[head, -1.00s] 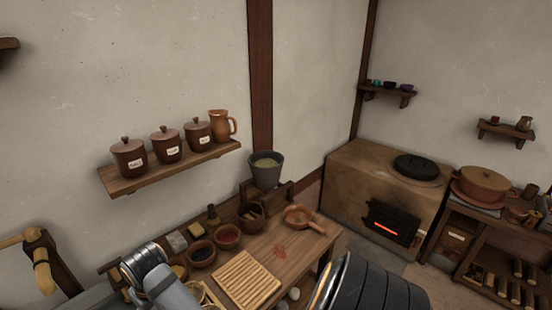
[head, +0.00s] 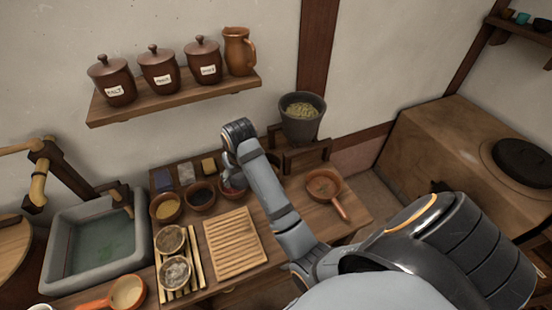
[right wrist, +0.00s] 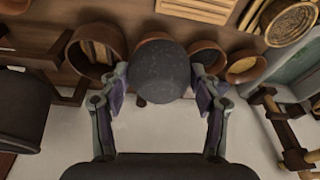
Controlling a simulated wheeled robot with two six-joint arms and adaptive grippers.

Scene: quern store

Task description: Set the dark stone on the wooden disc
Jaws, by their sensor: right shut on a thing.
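My right gripper (right wrist: 158,80) is shut on the dark stone (right wrist: 160,68), a rounded, dark grey lump between its two fingers in the right wrist view. In the head view my right arm reaches over the back of the workbench, by the small bowls; the arm hides the stone there. A round wooden top (head: 12,245) is cut off at the left edge of the head view; I cannot tell whether it is the wooden disc. My left gripper is not in view.
The workbench holds a slatted board (head: 235,243), small bowls (head: 166,207) and an orange pan (head: 324,186). A stone sink (head: 95,245) stands left. A grey pot (head: 302,118) sits on a stand behind. A shelf (head: 180,95) with lidded jars hangs above.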

